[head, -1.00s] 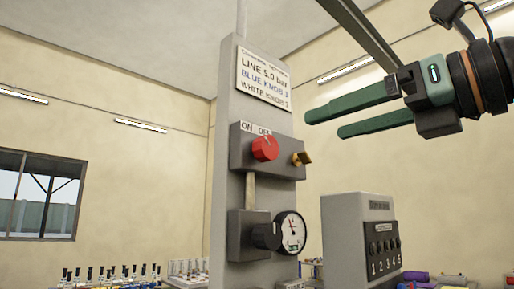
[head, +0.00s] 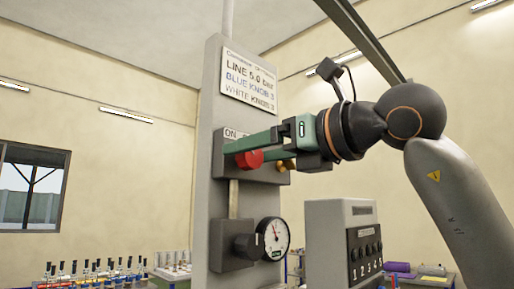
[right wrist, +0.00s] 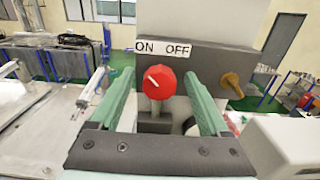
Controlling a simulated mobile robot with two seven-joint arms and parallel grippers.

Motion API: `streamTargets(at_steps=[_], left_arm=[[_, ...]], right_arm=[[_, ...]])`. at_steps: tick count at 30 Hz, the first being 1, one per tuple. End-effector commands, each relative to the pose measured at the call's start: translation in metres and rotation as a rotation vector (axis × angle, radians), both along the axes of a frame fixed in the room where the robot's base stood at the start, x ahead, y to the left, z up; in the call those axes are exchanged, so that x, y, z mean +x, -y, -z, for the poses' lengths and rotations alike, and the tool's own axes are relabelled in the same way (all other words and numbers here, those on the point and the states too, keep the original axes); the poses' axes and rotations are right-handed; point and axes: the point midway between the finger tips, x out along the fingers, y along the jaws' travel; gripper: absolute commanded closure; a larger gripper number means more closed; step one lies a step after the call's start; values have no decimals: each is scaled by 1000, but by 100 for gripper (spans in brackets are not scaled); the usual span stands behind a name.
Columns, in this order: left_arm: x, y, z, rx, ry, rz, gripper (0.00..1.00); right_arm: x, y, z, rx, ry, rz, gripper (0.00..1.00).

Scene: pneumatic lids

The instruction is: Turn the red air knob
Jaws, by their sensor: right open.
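The red air knob (head: 250,159) sits on a grey box on the grey column, under an ON/OFF label. In the right wrist view the red knob (right wrist: 160,82) has a white pointer mark turned toward the ON side. My right gripper (head: 234,152) reaches in from the right, with green fingers at the knob. In the right wrist view its two fingers stand apart, one on each side of the knob, with gaps between. It is open and empty. My left gripper is not in view.
A brass knob (right wrist: 232,84) sits just right of the red one on the same box. Below are a black regulator knob (head: 246,246) and a round gauge (head: 274,238). A grey numbered box (head: 342,240) stands to the right. Bottles (head: 90,272) stand at lower left.

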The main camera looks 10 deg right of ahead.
Motion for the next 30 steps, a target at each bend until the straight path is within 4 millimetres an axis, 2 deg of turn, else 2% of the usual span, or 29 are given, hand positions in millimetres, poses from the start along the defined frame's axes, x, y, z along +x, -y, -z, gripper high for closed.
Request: streamTargets(at_steps=[4, 25, 30], left_arm=[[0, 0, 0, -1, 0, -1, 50], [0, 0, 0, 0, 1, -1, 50], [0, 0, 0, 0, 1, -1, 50]], right_arm=[[0, 0, 0, 0, 0, 0, 21], [0, 0, 0, 0, 0, 0, 100], [-1, 0, 0, 2, -2, 0, 100]])
